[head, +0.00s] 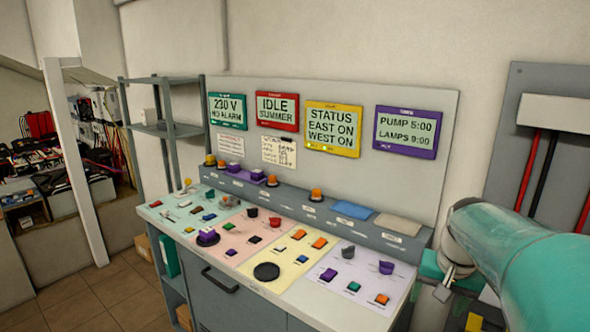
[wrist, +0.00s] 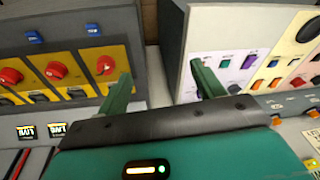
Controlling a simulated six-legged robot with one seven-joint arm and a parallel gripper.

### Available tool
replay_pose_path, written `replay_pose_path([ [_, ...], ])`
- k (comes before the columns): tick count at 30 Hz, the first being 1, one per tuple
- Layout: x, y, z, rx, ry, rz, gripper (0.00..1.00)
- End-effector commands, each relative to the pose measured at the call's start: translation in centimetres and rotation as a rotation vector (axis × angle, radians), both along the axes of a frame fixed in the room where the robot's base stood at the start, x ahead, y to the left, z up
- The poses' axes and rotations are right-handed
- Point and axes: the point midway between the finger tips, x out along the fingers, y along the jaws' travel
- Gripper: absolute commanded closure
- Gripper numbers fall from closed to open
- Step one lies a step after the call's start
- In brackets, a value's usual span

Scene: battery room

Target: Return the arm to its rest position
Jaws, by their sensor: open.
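My gripper (wrist: 162,84) shows in the wrist view with its two green fingers spread wide apart. Nothing is between them, and they touch nothing that I can see. Beyond the fingers are a grey and yellow panel with red rotary knobs (wrist: 58,73) on the left and a light grey console (wrist: 228,38) on the right. In the head view my teal arm reaches in from the right edge, beside the right end of the control desk (head: 290,240). My gripper's fingers cannot be made out there.
The desk carries coloured panels with buttons and knobs. Several display screens (head: 333,129) hang on the board behind it. A grey shelf rack (head: 166,130) stands left of the desk. Red and black bars (head: 543,170) are on the right wall. The tiled floor (head: 110,295) at left is clear.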

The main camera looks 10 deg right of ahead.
Motion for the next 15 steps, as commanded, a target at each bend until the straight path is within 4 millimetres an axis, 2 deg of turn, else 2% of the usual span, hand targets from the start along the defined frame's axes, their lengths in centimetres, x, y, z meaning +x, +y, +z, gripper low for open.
replay_pose_path([
  [1,-0.3,2.4,0.6,-0.013,-0.022,0.053,0.32],
  [6,-2.0,8.9,1.6,-0.054,-0.085,0.208,0.32],
  [15,-6.8,18.4,1.4,-0.131,-0.201,0.477,0.32],
])
